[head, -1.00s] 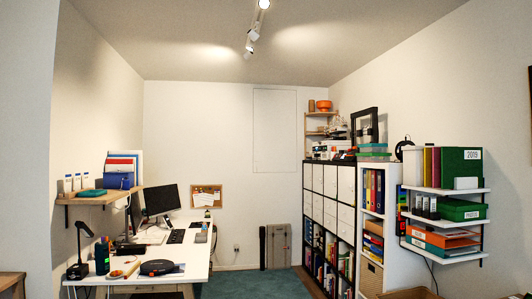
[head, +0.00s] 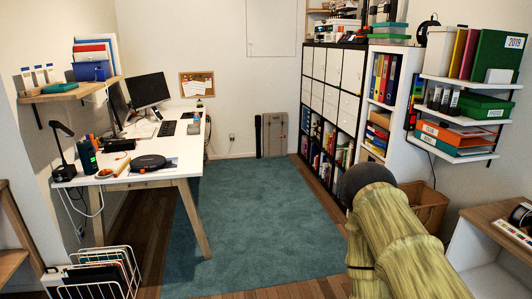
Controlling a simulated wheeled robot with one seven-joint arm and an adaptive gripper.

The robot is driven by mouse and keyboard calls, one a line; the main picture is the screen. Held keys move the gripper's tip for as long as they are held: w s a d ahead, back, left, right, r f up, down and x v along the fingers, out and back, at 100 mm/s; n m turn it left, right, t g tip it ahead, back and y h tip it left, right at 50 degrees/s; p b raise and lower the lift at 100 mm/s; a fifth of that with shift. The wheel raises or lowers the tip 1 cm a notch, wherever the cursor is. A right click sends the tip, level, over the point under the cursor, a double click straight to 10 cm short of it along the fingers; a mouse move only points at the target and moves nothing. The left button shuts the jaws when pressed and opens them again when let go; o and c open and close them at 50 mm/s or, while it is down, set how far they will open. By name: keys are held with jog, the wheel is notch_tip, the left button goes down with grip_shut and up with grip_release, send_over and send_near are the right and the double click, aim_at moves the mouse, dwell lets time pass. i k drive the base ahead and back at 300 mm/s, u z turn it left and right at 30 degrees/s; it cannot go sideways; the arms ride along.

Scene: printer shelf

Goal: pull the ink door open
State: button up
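No ink door can be made out in the head view. A white and dark boxy device (head: 335,30) stands on top of the tall black-and-white cabinet (head: 335,75) at the back right. It is too small and cut off by the top edge to tell whether it is a printer. A yellow-green, rounded arm of mine, with a dark cap, rises at the lower right and hides part of the floor. My gripper is not in view.
A white desk (head: 150,178) with monitors stands at the left. A teal rug (head: 250,215) covers the clear middle floor. Wall shelves with binders (head: 500,55) hang at the right, above a wooden-topped unit (head: 490,212). A wire rack (head: 95,275) stands at the lower left.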

aim_at(328, 35)
jog(key=i, duration=6.55)
jog(key=z, duration=2.85)
jog(key=k, duration=0.2)
jog(key=u, duration=1.6)
